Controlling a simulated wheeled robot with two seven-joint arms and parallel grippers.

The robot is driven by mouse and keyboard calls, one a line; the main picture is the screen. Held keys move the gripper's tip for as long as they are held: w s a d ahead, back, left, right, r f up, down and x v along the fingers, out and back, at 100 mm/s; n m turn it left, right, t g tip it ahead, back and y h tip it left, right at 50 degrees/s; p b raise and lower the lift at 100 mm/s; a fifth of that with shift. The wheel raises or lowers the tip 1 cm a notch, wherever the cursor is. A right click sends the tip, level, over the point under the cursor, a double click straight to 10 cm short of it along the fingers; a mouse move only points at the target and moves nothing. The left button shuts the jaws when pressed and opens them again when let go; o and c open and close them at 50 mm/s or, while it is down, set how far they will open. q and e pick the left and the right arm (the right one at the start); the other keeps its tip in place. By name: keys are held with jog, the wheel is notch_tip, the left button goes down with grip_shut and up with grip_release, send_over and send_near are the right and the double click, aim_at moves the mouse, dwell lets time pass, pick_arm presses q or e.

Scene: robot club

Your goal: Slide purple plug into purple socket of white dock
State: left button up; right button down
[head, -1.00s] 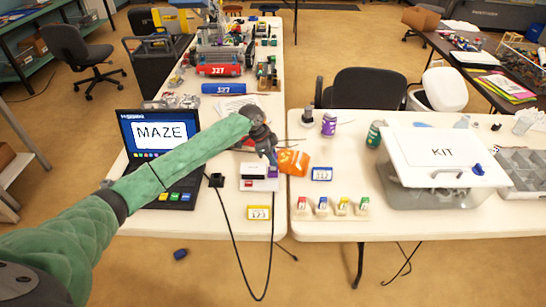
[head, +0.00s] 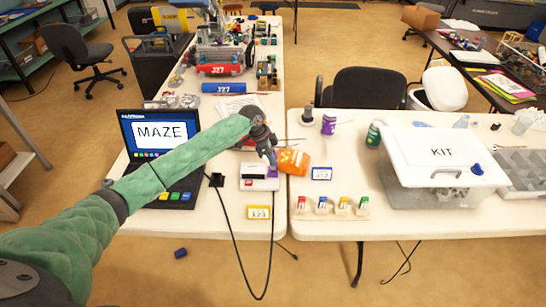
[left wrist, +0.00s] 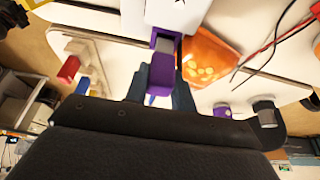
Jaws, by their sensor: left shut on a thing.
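The white dock (head: 252,184) lies near the right edge of the left table; it also shows at the top of the left wrist view (left wrist: 183,14). Its purple socket (left wrist: 154,38) faces my left gripper. The left gripper (head: 272,164) is at the dock's right part. It is shut on the purple plug (left wrist: 161,76), with a finger on each side. The plug's grey metal tip (left wrist: 165,46) points at the socket and overlaps its purple rim in the left wrist view. I cannot tell how far the tip is inside. My right gripper is not in view.
An orange packet (head: 293,160) lies just right of the gripper. The laptop (head: 160,135) stands left of the dock, with a black cable (head: 228,225) hanging between. A yellow-framed label (head: 258,213) lies in front. Colored blocks (head: 322,206) and a kit bin (head: 435,188) stand right.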

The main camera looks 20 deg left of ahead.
pick_arm(q)
jog(key=shift+f, duration=1.35)
dwell(1.4)
jog(key=o, duration=1.5)
jog(key=shift+r, duration=0.15)
jog(key=shift+r+p, duration=2.6)
jog(key=shift+r, duration=0.8)
